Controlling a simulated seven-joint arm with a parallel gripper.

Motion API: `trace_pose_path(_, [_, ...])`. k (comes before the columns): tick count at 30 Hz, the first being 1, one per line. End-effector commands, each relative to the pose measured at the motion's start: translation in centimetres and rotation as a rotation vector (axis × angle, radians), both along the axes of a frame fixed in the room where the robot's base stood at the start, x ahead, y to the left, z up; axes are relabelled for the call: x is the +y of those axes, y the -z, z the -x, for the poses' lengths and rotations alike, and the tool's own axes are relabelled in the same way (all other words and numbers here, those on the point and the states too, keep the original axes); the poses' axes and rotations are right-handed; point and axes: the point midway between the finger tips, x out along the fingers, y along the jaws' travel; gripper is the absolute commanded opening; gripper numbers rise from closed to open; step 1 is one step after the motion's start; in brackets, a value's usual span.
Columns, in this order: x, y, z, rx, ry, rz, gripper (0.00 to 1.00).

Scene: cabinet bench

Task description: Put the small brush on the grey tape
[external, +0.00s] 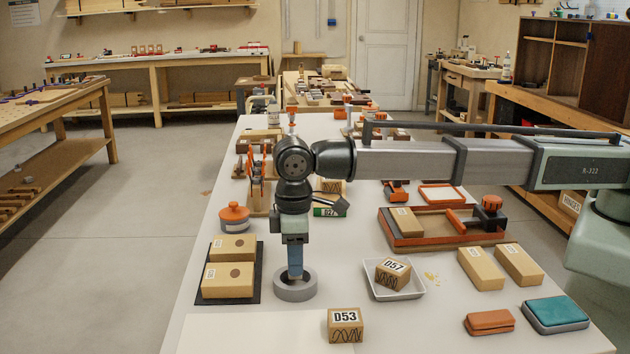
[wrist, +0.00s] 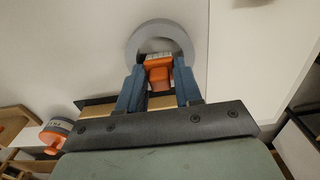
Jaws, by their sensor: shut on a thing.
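The grey tape (external: 295,290) is a flat ring on the white table, below my gripper (external: 295,272). In the wrist view the tape (wrist: 138,42) lies just beyond the fingertips. My gripper (wrist: 159,82) is shut on the small brush (wrist: 159,74), which has an orange handle and a pale bristle end. The bristle end overlaps the near part of the ring in the wrist view. The brush is hidden behind the fingers in the external view. I cannot tell whether it touches the tape.
Two wooden blocks (external: 228,281) lie on a dark mat left of the tape. A white dish (external: 411,290) with block D57 stands to the right. Block D53 (external: 345,326) is in front. An orange-lidded jar (external: 234,217) stands behind the mat. The near left table is clear.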

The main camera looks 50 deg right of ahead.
Motion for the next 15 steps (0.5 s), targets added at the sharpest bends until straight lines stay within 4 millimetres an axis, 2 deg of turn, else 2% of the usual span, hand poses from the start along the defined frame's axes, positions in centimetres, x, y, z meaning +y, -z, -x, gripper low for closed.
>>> trace_pose_path(8, [0.00,0.31,0.00,0.000,0.000,0.000,0.06])
trace_pose_path(9, [0.01,0.27,-0.01,0.000,0.000,0.000,0.38])
trace_pose_path(15, [0.01,0.26,-0.01,0.000,0.000,0.000,0.57])
